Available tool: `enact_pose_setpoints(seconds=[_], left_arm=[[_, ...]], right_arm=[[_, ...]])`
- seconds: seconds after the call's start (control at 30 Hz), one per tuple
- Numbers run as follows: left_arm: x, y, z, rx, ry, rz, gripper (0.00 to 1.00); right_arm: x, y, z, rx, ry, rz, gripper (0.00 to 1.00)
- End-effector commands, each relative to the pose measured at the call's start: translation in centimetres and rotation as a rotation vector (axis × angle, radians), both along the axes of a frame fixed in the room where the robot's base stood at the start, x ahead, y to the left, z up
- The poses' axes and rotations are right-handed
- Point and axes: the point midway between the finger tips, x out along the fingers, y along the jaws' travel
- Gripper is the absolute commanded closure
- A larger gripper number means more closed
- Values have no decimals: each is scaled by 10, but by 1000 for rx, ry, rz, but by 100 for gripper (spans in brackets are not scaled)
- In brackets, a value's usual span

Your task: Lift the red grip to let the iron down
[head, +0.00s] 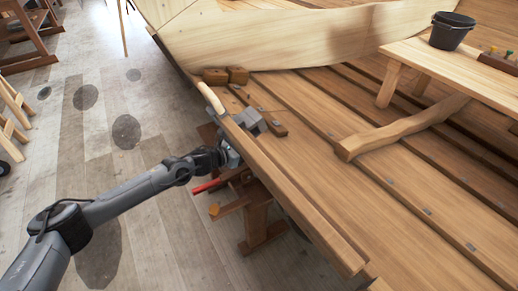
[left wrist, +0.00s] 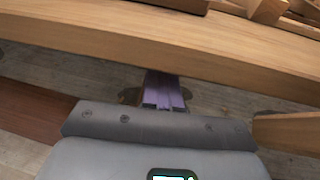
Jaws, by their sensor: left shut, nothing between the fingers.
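The red grip (head: 206,187) is a short red bar below the plank's outer edge in the head view, beside a wooden stand. A grey metal block (head: 248,121), possibly the iron, sits at the plank edge above it. My left gripper (head: 232,155) is at the plank's outer side, above and right of the red grip and apart from it. In the left wrist view its purple fingers (left wrist: 164,92) are shut and empty, close to the plank edge. The red grip does not show there. My right gripper is not in view.
The long hull plank (head: 290,195) runs from my gripper toward the lower right. A wooden stand (head: 257,222) stands below it. Small wooden blocks (head: 226,76) lie near the plank's far end. A bench (head: 455,62) with a dark bucket (head: 450,31) stands right. Floor at left is mostly clear.

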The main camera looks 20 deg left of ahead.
Motion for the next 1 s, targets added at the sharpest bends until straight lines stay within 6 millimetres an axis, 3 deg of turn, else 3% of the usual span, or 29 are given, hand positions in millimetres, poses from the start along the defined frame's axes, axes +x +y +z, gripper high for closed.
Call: enact_pose_setpoints(seconds=[0.13,0.4,1.0], left_arm=[[21,-11,-11,-1,-2,1,100],[42,-21,-15,0,-1,0,100],[46,-23,-21,0,1,1,100]], right_arm=[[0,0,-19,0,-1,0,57],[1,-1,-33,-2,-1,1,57],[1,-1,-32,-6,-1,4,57]])
